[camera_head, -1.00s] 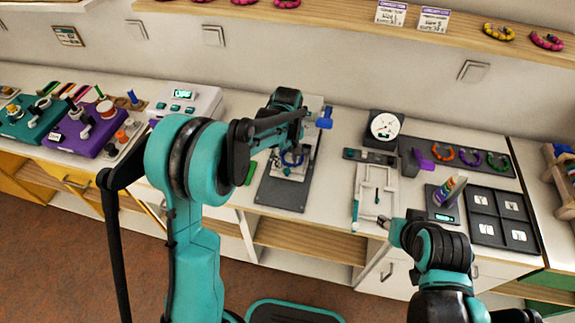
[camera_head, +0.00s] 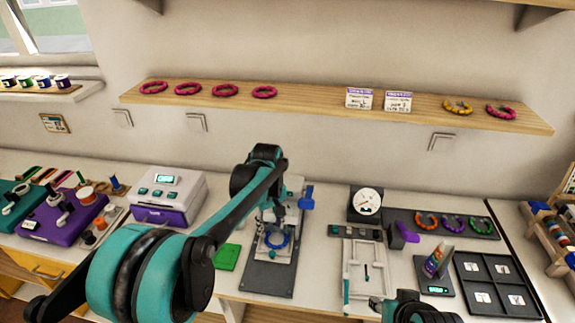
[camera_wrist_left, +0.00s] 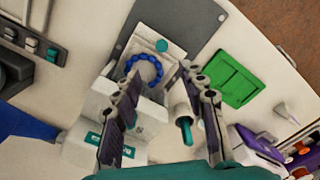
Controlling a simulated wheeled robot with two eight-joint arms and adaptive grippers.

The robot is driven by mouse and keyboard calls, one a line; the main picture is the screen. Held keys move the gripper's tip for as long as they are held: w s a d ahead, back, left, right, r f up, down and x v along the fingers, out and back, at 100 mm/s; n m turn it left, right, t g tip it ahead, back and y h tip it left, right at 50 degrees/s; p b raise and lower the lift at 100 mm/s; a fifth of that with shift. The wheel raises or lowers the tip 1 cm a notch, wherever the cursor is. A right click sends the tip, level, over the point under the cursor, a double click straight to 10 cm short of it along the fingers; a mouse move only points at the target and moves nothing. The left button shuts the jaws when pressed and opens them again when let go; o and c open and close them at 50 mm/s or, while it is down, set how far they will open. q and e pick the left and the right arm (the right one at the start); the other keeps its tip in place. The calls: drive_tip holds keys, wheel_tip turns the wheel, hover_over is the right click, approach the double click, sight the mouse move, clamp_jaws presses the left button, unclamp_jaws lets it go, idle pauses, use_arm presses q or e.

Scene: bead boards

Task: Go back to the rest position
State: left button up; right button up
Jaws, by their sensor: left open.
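My left gripper (camera_head: 270,213) is over the grey work station (camera_head: 268,280) at the middle of the counter, partly hidden behind my left arm. In the left wrist view its two dark fingers (camera_wrist_left: 162,75) are spread apart, with nothing held between them. A blue bead ring (camera_head: 277,240) lies on the station's light plate below the gripper; it also shows beyond the fingers in the wrist view (camera_wrist_left: 152,66). My right arm shows only at the bottom edge of the head view, and its gripper (camera_head: 378,304) is too cut off to read.
A green pad (camera_head: 228,257) lies left of the station. A white-purple machine (camera_head: 170,195) stands further left. Right are a dial gauge (camera_head: 367,202), a white frame (camera_head: 364,268), a tray of bead rings (camera_head: 455,224) and a dark sectioned tray (camera_head: 495,285). A wooden shelf (camera_head: 300,101) runs above.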

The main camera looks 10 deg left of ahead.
use_arm(q)
drive_tip(key=shift+r, duration=0.1)
drive_tip(key=s+a+r+m+t, duration=0.35)
drive_tip(key=s+r, duration=0.25)
drive_tip(key=s, duration=0.6)
drive_tip(key=s+a+f+m+t, duration=0.2)
drive_tip(key=s+m, duration=0.3)
drive_tip(key=s, duration=0.5)
drive_tip(key=shift+s+f+t, duration=0.25)
drive_tip(key=shift+f+t, duration=0.1)
drive_tip(key=shift+t, duration=0.5)
